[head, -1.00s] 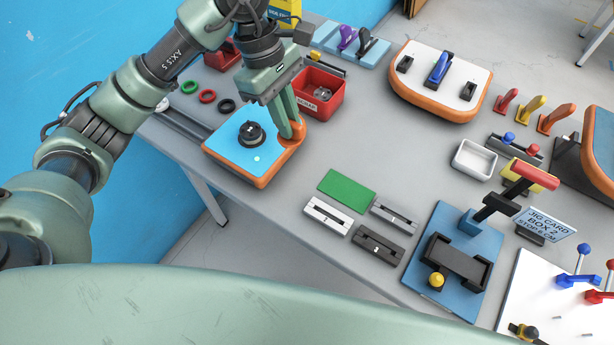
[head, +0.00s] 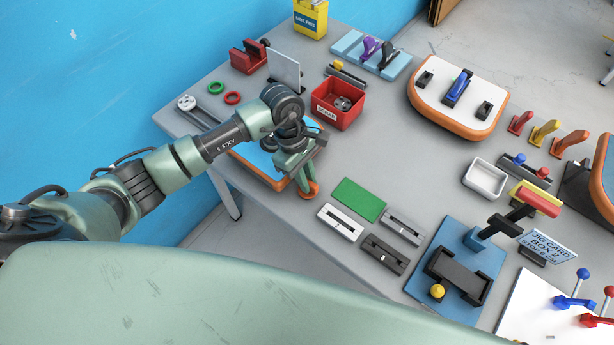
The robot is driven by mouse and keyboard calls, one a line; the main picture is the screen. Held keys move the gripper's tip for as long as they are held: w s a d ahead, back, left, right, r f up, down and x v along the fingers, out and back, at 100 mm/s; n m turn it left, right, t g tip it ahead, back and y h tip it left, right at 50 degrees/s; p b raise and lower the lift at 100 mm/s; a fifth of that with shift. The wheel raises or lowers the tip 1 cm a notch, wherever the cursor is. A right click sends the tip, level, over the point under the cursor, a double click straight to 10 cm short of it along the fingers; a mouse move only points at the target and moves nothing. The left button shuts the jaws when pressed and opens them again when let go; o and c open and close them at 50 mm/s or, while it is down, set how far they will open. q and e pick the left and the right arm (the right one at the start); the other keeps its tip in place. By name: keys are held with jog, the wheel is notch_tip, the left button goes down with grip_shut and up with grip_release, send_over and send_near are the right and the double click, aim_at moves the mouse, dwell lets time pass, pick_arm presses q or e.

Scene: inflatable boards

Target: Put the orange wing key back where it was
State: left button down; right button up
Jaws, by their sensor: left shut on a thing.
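My left gripper (head: 304,181) points down at the front right corner of the small blue board with an orange rim (head: 262,178). It is shut on an orange piece (head: 313,191), which I take for the orange wing key. Only its rounded lower part shows below the fingers, and I cannot tell whether it touches the board or table. My left forearm and wrist cover most of the board and hide its black valve. My right gripper is out of view.
A red scrap bin (head: 337,103) stands just behind the gripper. A green mat (head: 359,199) and slotted blocks (head: 341,222) lie to the front right. Red, yellow and orange fin-like pieces (head: 571,143) stand at the right. Bare table lies between the bin and the white tray (head: 485,179).

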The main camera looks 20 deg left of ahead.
pick_arm(q)
jog(key=shift+f, duration=0.2)
jog(key=shift+f+b, duration=0.15)
jog(key=shift+b, duration=0.15)
jog(key=c, duration=1.4)
grip_release()
jog(key=shift+c, duration=0.2)
